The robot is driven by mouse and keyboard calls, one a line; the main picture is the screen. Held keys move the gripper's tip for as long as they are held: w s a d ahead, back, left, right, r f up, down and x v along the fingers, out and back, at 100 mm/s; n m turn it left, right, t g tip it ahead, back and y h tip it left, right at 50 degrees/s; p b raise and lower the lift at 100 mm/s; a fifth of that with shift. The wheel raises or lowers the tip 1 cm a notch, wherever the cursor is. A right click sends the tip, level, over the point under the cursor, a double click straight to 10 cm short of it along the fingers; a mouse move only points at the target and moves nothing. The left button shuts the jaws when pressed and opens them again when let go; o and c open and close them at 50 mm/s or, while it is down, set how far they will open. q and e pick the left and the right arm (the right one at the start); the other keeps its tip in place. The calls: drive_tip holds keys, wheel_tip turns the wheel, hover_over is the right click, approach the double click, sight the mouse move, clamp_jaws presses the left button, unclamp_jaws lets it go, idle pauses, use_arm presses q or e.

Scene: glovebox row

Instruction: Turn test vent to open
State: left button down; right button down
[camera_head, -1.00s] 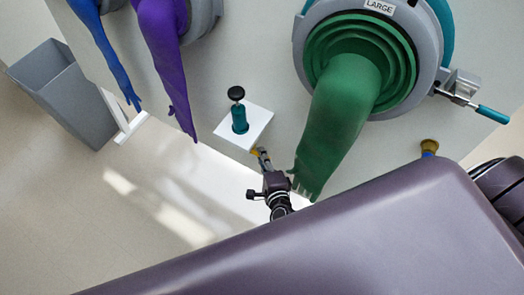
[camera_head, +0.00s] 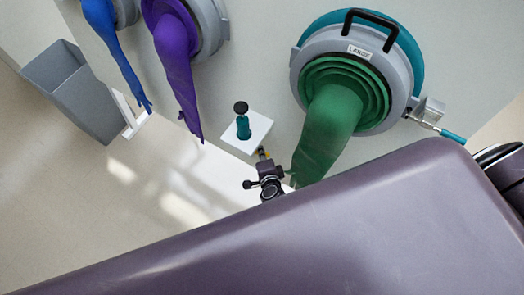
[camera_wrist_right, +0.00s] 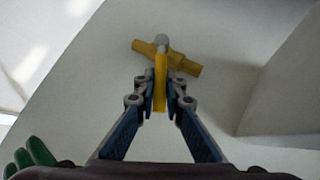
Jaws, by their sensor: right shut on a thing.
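The yellow test vent (camera_wrist_right: 181,62) is in the upper middle of the right wrist view, with a slanted crossbar and a narrow lever (camera_wrist_right: 160,72) pointing down the picture. My right gripper (camera_wrist_right: 160,98) is shut on this lever, one blue-and-grey finger on each side. In the head view my right gripper (camera_head: 263,158) is small, just below the white plate, with a speck of yellow at its tips. The rest of the vent is hard to make out there. My left gripper is not in view.
A teal plunger-like fitting with a black knob (camera_head: 242,122) stands on the white plate (camera_head: 262,128). A green glove (camera_head: 325,130) hangs close to the right of my gripper. Purple (camera_head: 177,75) and blue (camera_head: 118,55) gloves and a grey bin (camera_head: 75,90) are left.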

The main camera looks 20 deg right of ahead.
idle(0.3)
drive_tip(key=c, duration=2)
unclamp_jaws()
drive_tip(key=s, duration=0.4)
drive_tip(key=s+a, duration=0.1)
drive_tip(key=s, duration=0.3)
drive_tip(key=s+a, duration=0.1)
drive_tip(key=s, duration=0.3)
drive_tip(key=shift+s+a+r, duration=0.2)
drive_tip(key=shift+s+r, duration=0.1)
drive_tip(key=shift+s, duration=0.1)
